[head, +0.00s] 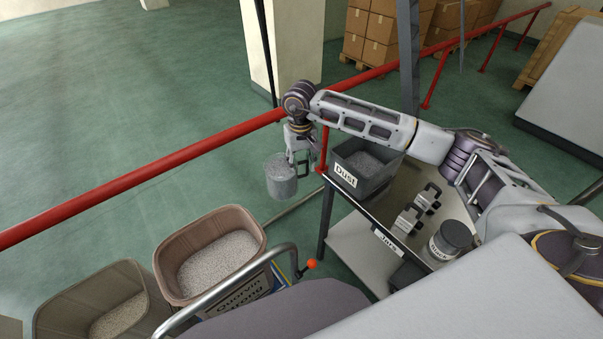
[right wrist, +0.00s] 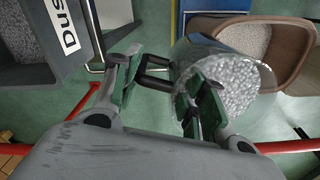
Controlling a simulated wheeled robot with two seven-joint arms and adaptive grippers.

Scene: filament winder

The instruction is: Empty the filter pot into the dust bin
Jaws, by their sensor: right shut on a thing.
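The dust bin (head: 374,184), a dark grey box labelled "Dust", stands on the table's far left corner, to the right of the pot. It also shows in the right wrist view (right wrist: 30,75) and holds some grey material. My left gripper is not in view.
The table (head: 398,213) also carries two metal blocks with dark handles (head: 408,219) and a dark-lidded jar (head: 451,240). Two brown tubs of pellets (head: 166,262) (head: 45,322) stand at lower left. A red rail (head: 150,185) runs behind the pot.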

